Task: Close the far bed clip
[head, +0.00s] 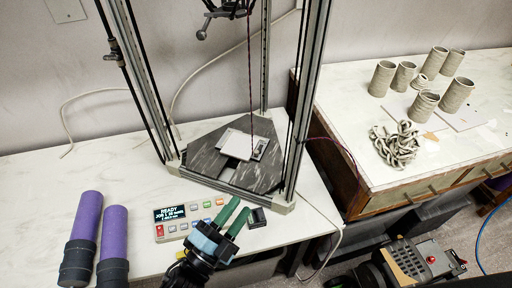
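A pale square plate (236,145) lies on the dark streaked triangular bed (205,158) of the tall frame printer. A small grey and dark fitting (260,149) sits at the plate's right edge; it may be a bed clip. It is too small to tell whether it is open or shut, and I cannot make out a separate far clip. My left gripper (242,204) is in front of the bed, nearer to me, with two green fingers slightly apart and nothing visible between them. My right gripper is not in view.
A control box (172,213) reading READY and a small black box (257,218) flank my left gripper. Purple rolls (85,215) lie at left. Printer posts (306,100) stand beside the bed. Clay cups (382,78) and coiled clay (396,143) occupy the right bench.

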